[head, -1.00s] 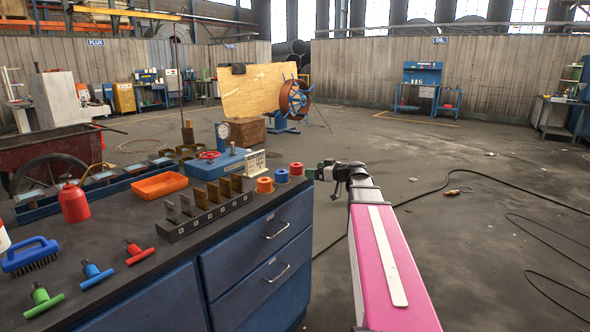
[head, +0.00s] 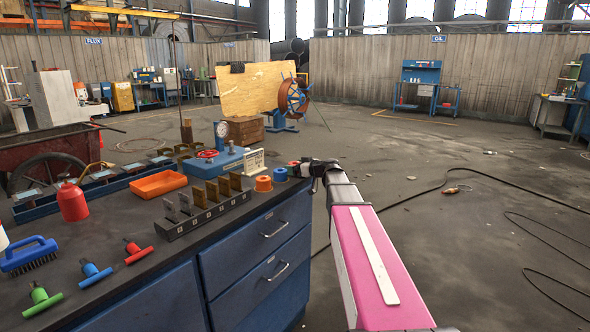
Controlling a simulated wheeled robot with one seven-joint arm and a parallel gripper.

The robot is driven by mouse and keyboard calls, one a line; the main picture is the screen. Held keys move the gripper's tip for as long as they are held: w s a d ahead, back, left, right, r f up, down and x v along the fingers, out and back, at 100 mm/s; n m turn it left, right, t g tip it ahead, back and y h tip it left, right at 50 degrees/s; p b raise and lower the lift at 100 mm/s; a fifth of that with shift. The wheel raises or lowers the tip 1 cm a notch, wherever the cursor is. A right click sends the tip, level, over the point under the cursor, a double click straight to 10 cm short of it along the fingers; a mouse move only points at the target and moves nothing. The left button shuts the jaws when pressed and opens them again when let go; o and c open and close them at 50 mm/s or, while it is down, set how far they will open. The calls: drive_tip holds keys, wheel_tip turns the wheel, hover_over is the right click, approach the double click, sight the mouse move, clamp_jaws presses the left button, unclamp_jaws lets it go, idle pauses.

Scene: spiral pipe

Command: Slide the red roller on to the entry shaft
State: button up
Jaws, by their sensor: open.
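The red roller (head: 293,163) stands at the far right corner of the blue workbench, mostly hidden behind my gripper (head: 298,169). Only a bit of its red top shows. My gripper is open, at the bench's right edge, and seems to be at or just in front of the roller. I cannot tell whether the jaws are around it or touching it. The blue roller (head: 280,174) and the orange roller (head: 264,184) stand in a row to the left. I cannot make out the entry shaft for certain.
A blue device with a red handwheel (head: 208,154) and gauge stands behind the rollers. A black rack of metal plates (head: 205,211), an orange tray (head: 158,184) and a red bottle (head: 73,202) are on the bench top (head: 180,255). The floor right of the bench is open, with a cable.

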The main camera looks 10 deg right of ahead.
drive_tip(key=c, duration=1.1)
